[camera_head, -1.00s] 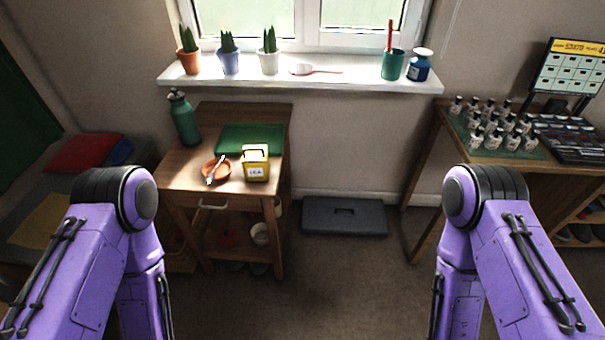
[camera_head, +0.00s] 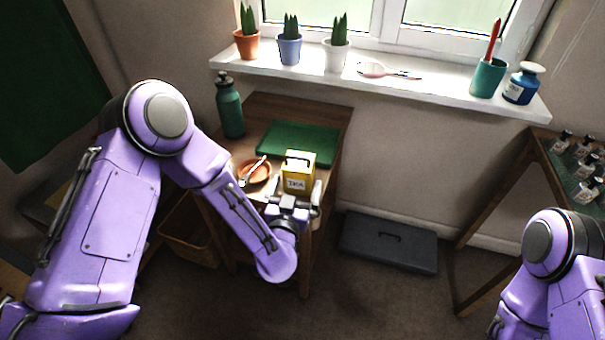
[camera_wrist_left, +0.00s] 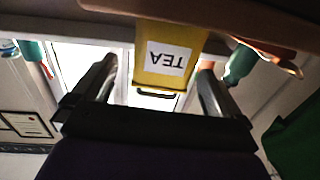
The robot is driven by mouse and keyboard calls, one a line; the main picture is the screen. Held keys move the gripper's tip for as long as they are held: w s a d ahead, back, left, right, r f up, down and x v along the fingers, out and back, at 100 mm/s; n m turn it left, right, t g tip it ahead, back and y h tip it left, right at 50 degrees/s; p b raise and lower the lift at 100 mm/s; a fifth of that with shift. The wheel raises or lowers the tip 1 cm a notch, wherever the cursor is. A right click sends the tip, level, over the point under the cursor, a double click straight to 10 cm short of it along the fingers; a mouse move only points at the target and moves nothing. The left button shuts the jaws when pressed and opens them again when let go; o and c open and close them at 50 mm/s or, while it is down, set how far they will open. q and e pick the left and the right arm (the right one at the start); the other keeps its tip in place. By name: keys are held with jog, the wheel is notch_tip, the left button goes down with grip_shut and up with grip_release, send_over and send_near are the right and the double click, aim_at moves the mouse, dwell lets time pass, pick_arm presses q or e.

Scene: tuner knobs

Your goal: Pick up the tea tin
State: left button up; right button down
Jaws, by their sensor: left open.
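The yellow tea tin (camera_head: 298,172) stands upright on the small wooden table (camera_head: 340,125). It has a white label reading TEA and a handle on top. My left gripper (camera_head: 294,197) is open, just in front of the tin on its near side. In the left wrist view, the tin (camera_wrist_left: 168,62) appears upside down between the two spread fingers (camera_wrist_left: 157,75), with a gap on each side. I cannot tell how far the fingertips reach along it. Only part of my right arm shows at the lower right; its gripper is out of view.
An orange dish (camera_head: 256,172) with a utensil lies left of the tin. A green mat (camera_head: 300,140) lies behind it and a green bottle (camera_head: 229,108) stands at the back left. A grey case (camera_head: 388,243) sits on the floor to the right.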

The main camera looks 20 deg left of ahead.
pick_arm(q)
jog(key=w, duration=0.4)
jog(key=w+a, duration=0.1)
jog(key=w, duration=0.1)
jog(key=shift+w+a+f, duration=0.1)
jog(key=shift+w+f, duration=0.05)
jog(key=shift+f, duration=0.25)
jog(key=c, duration=1)
jog(key=shift+r, duration=0.1)
jog(key=shift+c, duration=0.2)
